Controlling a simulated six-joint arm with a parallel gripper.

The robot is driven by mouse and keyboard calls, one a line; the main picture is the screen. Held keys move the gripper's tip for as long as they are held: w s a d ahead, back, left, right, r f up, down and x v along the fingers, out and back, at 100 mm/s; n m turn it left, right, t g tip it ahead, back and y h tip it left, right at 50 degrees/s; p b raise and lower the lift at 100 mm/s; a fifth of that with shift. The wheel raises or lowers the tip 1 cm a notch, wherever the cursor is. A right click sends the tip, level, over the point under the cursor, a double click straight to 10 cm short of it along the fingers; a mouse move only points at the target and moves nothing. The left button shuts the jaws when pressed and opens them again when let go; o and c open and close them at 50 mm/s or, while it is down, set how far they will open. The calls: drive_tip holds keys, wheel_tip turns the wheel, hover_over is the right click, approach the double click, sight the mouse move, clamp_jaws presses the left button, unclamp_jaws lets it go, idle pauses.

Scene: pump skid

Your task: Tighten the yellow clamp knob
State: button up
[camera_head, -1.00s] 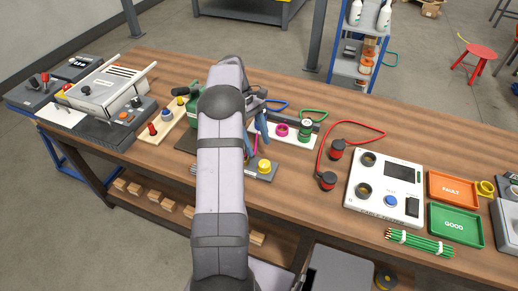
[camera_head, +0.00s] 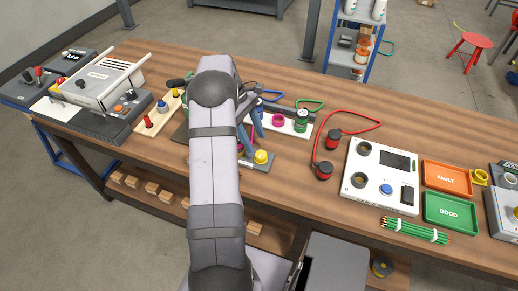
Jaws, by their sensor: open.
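The yellow clamp knob (camera_head: 261,156) stands on a grey base plate (camera_head: 258,166) near the middle of the bench, just right of my arm. My gripper (camera_head: 257,130) is partly hidden behind my arm. Its bluish fingers point down just behind and above the knob in this view. It is open, with nothing visible between the fingers. Contact with the knob does not show. My arm hides the left part of the base plate and whatever the knob clamps.
A white tray with a magenta ring (camera_head: 278,121) and a green cylinder (camera_head: 300,120) lies close behind the gripper. A grey instrument case (camera_head: 100,78) stands at left.

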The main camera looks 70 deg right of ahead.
sight(261, 154)
drive_tip(key=shift+p+x, duration=0.7)
drive_tip(key=shift+x, duration=2.2)
drive_tip(key=shift+c, duration=0.4)
drive_tip(key=c, duration=1)
